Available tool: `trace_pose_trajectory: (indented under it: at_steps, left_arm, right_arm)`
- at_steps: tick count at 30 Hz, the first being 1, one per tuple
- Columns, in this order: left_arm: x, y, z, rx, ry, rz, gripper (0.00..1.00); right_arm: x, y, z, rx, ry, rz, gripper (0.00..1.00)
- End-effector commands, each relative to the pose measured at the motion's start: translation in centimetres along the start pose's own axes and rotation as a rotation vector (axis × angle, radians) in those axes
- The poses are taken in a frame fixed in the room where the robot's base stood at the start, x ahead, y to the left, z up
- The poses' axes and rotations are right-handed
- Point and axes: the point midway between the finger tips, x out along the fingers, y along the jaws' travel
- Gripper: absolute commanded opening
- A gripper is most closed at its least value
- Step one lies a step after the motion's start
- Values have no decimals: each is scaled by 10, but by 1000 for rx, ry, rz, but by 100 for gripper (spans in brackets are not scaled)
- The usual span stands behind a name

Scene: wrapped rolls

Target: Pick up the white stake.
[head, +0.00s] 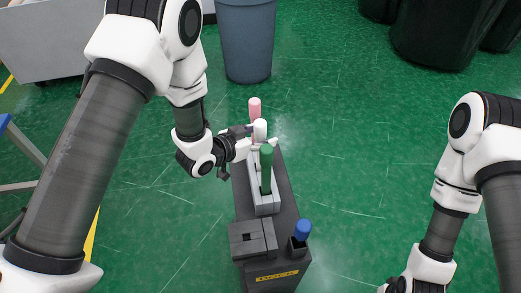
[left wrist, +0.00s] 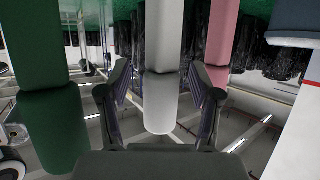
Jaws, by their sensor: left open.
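The white stake (head: 260,130) stands upright in a grey rack (head: 267,207), between a pink stake (head: 254,106) behind it and a green stake (head: 266,165) in front. My left gripper (head: 254,139) reaches in from the left at the white stake. In the left wrist view the white stake (left wrist: 160,95) shows between the two open fingers, with a visible gap to each one. The green stake (left wrist: 50,120) is at the left there and the pink stake (left wrist: 218,45) at the right.
The rack sits on a dark stand (head: 285,195). A blue-topped piece (head: 302,230) and a dark grey block (head: 247,238) are on its near part. A grey bin (head: 247,45) stands behind. Green floor is clear to the right of the stand.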

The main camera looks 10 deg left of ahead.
Motion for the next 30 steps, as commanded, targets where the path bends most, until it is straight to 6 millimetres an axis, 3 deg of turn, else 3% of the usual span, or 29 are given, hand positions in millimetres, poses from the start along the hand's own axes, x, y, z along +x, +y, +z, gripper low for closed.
trace_pose_trajectory:
  at_steps: [5, 10, 22, 30]
  left_arm:
    - [0, 0, 0, -1, 0, -1, 60]
    - [0, 0, 0, -1, 0, -1, 0]
    - [-1, -1, -3, 0, 1, -1, 0]
    - [-15, -1, -37, 2, 4, -2, 0]
  right_arm:
    - [0, 0, 0, 0, 0, 0, 0]
    - [0, 0, 0, 0, 0, 0, 0]
    - [0, 0, 0, 0, 0, 0, 0]
    - [0, 0, 0, 0, 0, 0, 0]
